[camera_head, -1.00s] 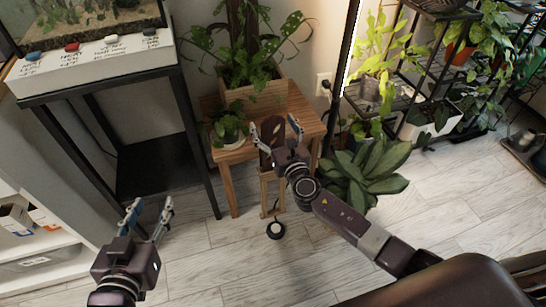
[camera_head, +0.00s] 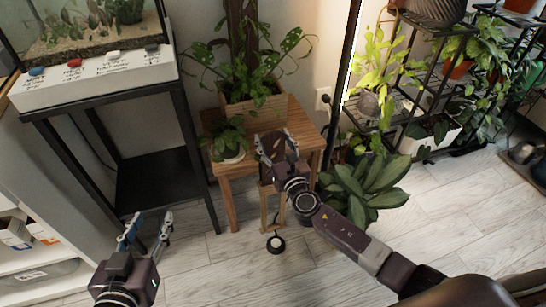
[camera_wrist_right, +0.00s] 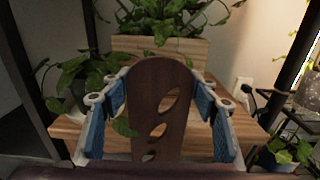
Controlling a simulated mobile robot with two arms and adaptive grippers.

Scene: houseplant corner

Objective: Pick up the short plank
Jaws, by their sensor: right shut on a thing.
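A dark brown board (camera_wrist_right: 142,100) with a rounded top and leaf-shaped cutouts, apparently the short plank, stands upright between the fingers of my right gripper (camera_wrist_right: 160,98) in the right wrist view. The board's lower end is hidden. My left gripper (camera_head: 148,228) is open and empty at the lower left, well away from the board.
Potted plants stand on the wooden table (camera_head: 224,172). A black stand (camera_head: 160,190) is left; a leafy plant (camera_head: 365,185) and plant shelf are right.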

